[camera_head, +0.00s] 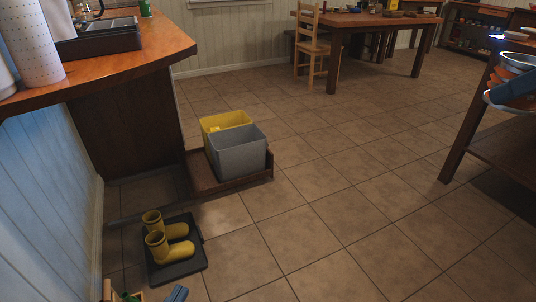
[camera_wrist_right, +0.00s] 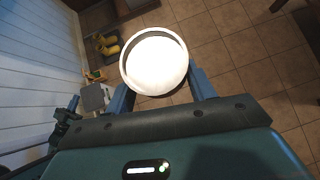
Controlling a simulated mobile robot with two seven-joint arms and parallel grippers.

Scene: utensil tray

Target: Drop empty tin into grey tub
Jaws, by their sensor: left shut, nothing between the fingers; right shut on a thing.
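The grey tub (camera_head: 238,157) stands open on the floor, in a low brown tray, in front of a yellow tub (camera_head: 225,120). My right gripper (camera_wrist_right: 160,84) is shut on the pale round tin (camera_wrist_right: 155,62), its open mouth facing the wrist camera and its inside bright white. In the head view, a blue finger of my right gripper (camera_head: 517,84) crosses an orange and white round body at the right edge, apparently the tin, well right of the tub. My left gripper (camera_head: 177,293) shows only as a blue piece at the bottom edge, shut and empty.
Yellow boots (camera_head: 172,248) stand on a dark mat (camera_head: 178,270) nearer than the tubs. A wooden counter (camera_head: 105,68) stands at left, a dark table (camera_head: 458,125) at right. Open tiled floor lies between. A chair (camera_head: 312,45) and table are at the back.

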